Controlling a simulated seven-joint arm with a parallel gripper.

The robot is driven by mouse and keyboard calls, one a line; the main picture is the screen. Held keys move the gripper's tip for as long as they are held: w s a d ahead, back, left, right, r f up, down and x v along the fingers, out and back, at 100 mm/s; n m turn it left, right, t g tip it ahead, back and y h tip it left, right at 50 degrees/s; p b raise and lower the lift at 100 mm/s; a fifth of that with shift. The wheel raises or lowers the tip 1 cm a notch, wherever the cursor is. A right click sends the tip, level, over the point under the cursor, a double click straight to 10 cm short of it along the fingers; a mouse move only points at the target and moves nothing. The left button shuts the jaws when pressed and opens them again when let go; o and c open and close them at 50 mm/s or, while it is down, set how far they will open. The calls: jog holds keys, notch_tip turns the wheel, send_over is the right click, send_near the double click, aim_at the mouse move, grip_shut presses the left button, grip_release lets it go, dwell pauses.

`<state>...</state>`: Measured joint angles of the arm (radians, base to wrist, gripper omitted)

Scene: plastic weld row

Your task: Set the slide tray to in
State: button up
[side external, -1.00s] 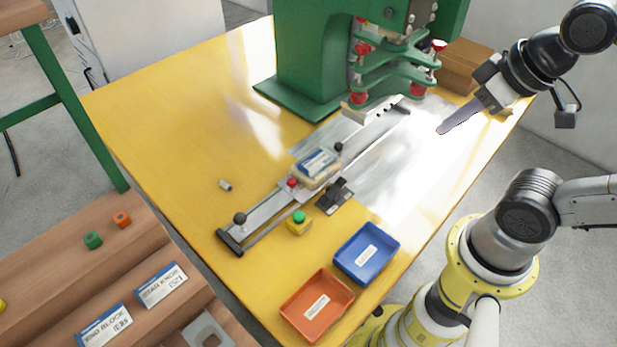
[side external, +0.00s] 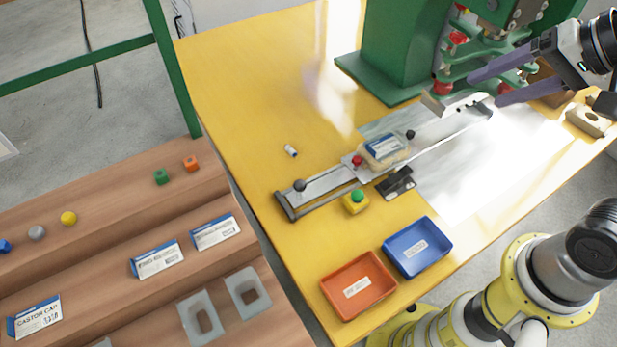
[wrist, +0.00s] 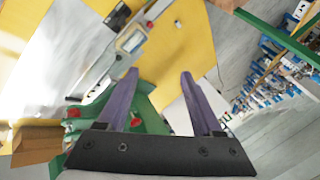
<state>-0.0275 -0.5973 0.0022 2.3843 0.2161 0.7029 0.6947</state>
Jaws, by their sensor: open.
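The slide tray (side external: 357,172) sits on a long metal rail (side external: 325,183), out in front of the green press, with a clear pack with a blue-edged label (side external: 385,147) on it. A dark ball knob (side external: 300,186) stands near the rail's outer end, and another (side external: 410,134) is just beyond the pack. The tray area also shows in the wrist view (wrist: 132,42). My gripper (side external: 484,90) is open and empty, its two purple fingers spread beside the press and above the rail's inner end. It also shows open in the wrist view (wrist: 159,74).
The green press (side external: 400,50) stands over the rail's inner end, close to my fingers. A yellow box with a green button (side external: 356,202), an orange tray (side external: 358,287) and a blue tray (side external: 418,247) lie nearer the front.

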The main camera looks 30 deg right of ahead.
jog(key=w+a+f+m+y, duration=0.1)
jog(key=w+a+m, duration=0.2)
jog(key=w, duration=0.2)
jog(key=w+a+m+y, duration=0.1)
jog(key=w+a+m, duration=0.15)
jog(key=w, duration=0.25)
jog(key=m+g, duration=0.5)
send_over(303, 182)
jog(key=s+d, duration=0.3)
jog(key=d, duration=0.2)
notch_tip(303, 182, down, 18)
jog(key=x, duration=1.3)
jog(key=shift+a+f, duration=0.3)
jog(key=shift+a, duration=0.05)
grip_shut()
